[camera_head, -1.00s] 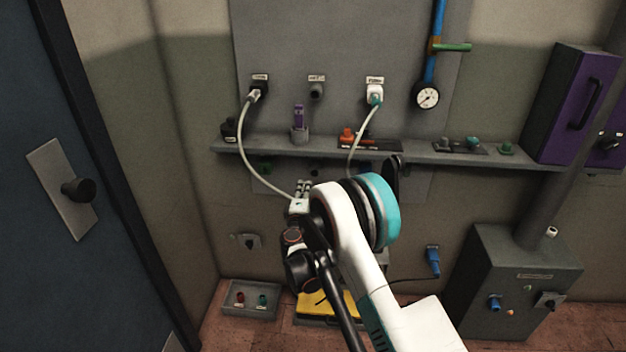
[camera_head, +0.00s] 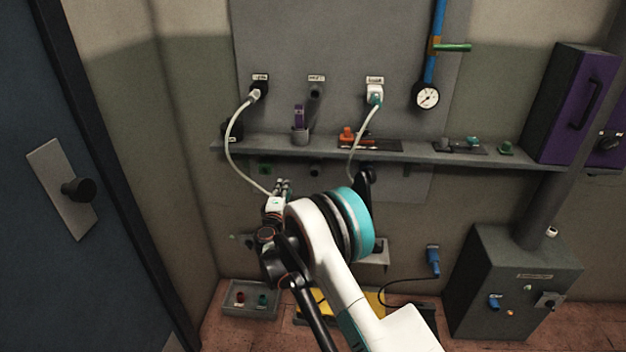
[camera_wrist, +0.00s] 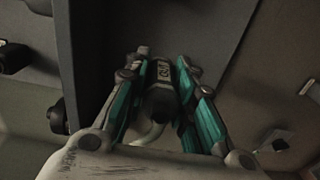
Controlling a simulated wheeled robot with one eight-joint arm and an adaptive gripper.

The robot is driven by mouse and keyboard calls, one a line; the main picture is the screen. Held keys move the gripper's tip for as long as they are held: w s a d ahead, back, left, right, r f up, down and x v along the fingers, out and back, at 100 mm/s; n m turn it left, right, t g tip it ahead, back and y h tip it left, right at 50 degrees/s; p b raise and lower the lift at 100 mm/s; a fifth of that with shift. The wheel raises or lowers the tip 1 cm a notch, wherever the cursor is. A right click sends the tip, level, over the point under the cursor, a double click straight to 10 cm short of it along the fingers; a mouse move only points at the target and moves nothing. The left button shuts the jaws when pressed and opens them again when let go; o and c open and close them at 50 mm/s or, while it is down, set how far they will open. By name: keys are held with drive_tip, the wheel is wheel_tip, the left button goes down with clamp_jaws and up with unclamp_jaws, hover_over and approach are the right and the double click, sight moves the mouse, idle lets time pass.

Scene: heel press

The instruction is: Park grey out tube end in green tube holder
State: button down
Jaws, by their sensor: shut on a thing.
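My gripper (camera_head: 281,187) is shut on the grey tube end (camera_wrist: 158,102), below the shelf. In the wrist view the dark grey end, with a small printed label, sits between the teal-sided fingers. A small green fitting (camera_head: 265,168) under the shelf, just up and left of my gripper, looks like the green tube holder. The tube end is apart from it. In the head view the tube end is mostly hidden by my gripper.
The shelf (camera_head: 400,151) juts out above my gripper. A second pale tube (camera_head: 362,137) hangs from the right port, passing behind my arm. A dark fitting (camera_head: 314,170) is under the shelf. A grey tray (camera_head: 249,300) lies on the floor below.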

drive_tip(key=a, duration=0.9)
drive_tip(key=shift+w+a, duration=0.15)
drive_tip(key=shift+a, duration=0.1)
idle(0.3)
drive_tip(key=shift+w, duration=0.1)
drive_tip(key=shift+w+d, duration=0.1)
drive_tip(key=shift+w, duration=2.3)
drive_tip(key=shift+s, duration=0.45)
idle(1.4)
